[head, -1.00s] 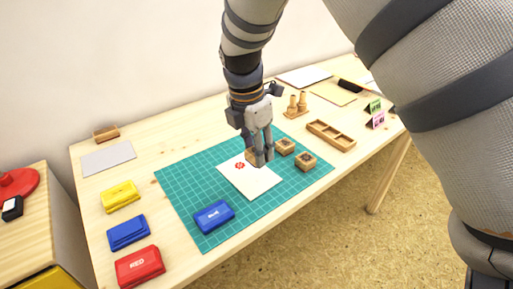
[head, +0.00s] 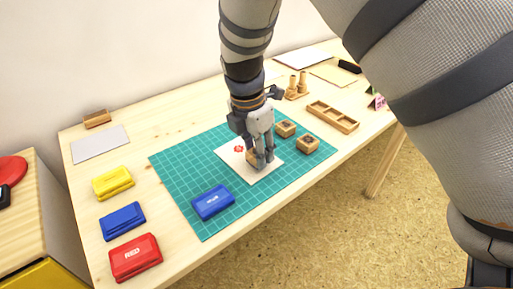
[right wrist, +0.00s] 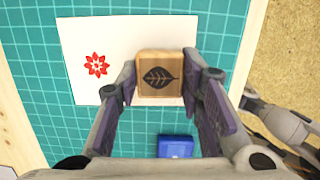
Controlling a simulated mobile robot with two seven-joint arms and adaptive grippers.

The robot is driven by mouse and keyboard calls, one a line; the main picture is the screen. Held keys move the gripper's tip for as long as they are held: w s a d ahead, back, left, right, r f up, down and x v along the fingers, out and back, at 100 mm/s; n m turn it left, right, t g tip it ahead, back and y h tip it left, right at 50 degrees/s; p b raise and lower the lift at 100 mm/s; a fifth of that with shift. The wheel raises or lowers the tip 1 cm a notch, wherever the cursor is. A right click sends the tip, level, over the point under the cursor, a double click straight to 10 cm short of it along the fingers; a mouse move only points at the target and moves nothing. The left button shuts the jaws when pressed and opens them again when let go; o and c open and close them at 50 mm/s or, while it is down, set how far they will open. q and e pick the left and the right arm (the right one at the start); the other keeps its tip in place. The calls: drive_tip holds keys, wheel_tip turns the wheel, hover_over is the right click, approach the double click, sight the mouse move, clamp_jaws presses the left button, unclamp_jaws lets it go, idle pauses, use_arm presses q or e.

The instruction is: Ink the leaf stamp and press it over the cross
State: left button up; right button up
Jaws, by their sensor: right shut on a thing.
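My right gripper (head: 262,164) is shut on the leaf stamp (head: 252,158), a wooden block with a dark leaf picture on top. In the right wrist view the stamp (right wrist: 161,76) sits between the two fingers (right wrist: 161,92), its leaf side facing the camera. It is over the white paper (right wrist: 125,30); I cannot tell whether it touches. A red flower print (right wrist: 96,65) is on the paper, left of the stamp. No cross shows; the stamp and gripper cover part of the paper. A blue inkpad (head: 213,202) lies on the mat in front of the paper.
Two other wooden stamps (head: 285,129) (head: 307,144) stand on the green mat (head: 180,168), right of the gripper. Yellow (head: 113,183), blue (head: 122,221) and red (head: 135,258) inkpads line the table's left. A wooden tray (head: 333,117) is at the right.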

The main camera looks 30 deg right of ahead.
drive_tip(key=shift+f, duration=0.6)
idle(1.2)
use_arm(q)
drive_tip(key=shift+w+r+p, duration=0.3)
drive_tip(key=shift+w+r, duration=0.1)
use_arm(e)
drive_tip(key=shift+r, duration=0.65)
drive_tip(key=shift+r+p, duration=1)
drive_tip(key=shift+r, duration=1.85)
use_arm(q)
drive_tip(key=shift+w+r+t, duration=0.6)
drive_tip(key=shift+w+r, duration=0.55)
drive_tip(key=shift+w, duration=0.05)
use_arm(e)
drive_tip(key=shift+f, duration=0.1)
